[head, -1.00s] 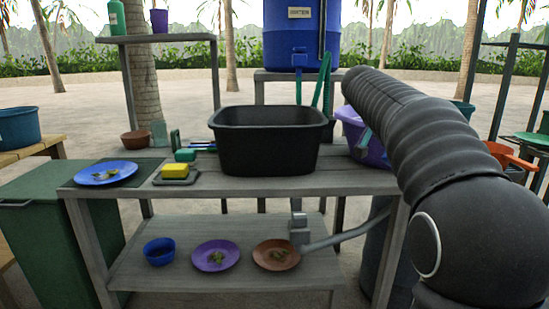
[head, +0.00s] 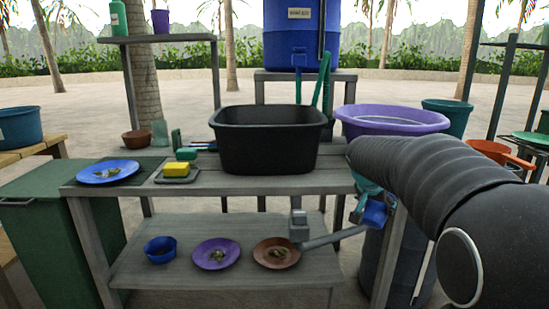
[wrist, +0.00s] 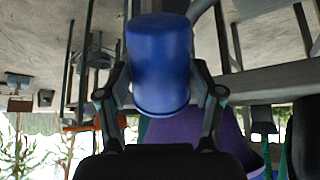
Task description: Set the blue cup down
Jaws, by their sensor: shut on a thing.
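My gripper (wrist: 160,92) is shut on the blue cup (wrist: 160,55), with one finger on each side of it in the wrist view. In the head view the blue cup (head: 375,214) is held at the right end of the table, below the level of the tabletop (head: 215,182) and in front of the right leg. The cup looks tilted there. My arm hides part of the table's right end and part of the gripper.
A black basin (head: 266,148) stands on the tabletop. A blue plate (head: 108,171) and yellow sponge (head: 176,169) lie to its left. The lower shelf (head: 200,284) holds a blue bowl (head: 160,250), a purple plate (head: 216,254) and a brown plate (head: 276,253). A purple tub (head: 392,118) stands behind the arm.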

